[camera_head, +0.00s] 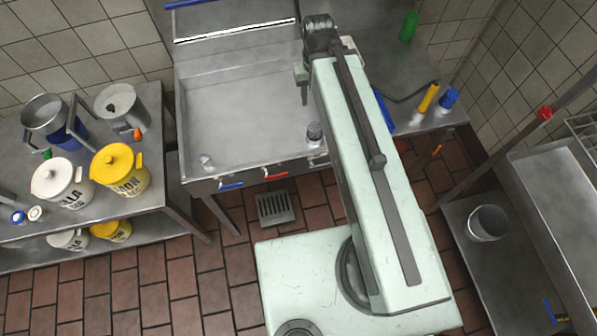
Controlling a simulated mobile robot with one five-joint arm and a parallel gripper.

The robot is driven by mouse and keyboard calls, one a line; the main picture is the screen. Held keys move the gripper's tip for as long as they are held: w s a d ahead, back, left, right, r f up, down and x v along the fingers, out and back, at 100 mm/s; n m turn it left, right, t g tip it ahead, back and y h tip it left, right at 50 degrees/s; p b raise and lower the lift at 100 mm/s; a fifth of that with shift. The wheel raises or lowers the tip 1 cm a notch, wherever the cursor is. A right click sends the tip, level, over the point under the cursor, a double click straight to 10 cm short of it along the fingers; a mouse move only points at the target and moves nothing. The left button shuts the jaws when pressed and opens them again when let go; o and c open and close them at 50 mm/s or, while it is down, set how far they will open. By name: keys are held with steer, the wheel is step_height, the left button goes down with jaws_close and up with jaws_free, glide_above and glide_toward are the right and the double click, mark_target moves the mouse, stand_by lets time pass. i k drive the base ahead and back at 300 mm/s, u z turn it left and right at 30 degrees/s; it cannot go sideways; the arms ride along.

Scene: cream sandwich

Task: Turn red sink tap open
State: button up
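A red lever handle (276,174) is on the front edge of the steel basin unit (240,110), between a blue lever (231,185) and another lever at right, partly hidden by my arm. A separate red knob (545,113) sits on a metal bar at the right. I cannot tell for sure which is the red sink tap. My arm reaches up the picture over the right side of the basin. My gripper (302,88) is at its far end, small and partly hidden by the arm, away from both red parts. Its fingers are too unclear to tell open or shut.
A steel table at left holds a white jug (60,182), a yellow jug (117,170) and metal pots. A yellow bottle (429,96) and a green bottle (409,27) stand right of my arm. A metal bucket (487,223) is on the right shelf. Tiled floor (150,290) is clear at front left.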

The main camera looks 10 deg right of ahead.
mark_target(267, 177)
steer(key=z, duration=0.65)
steer(key=k, duration=2.35)
steer(key=u, duration=1.55)
steer(key=i, duration=1)
steer(key=z, duration=0.05)
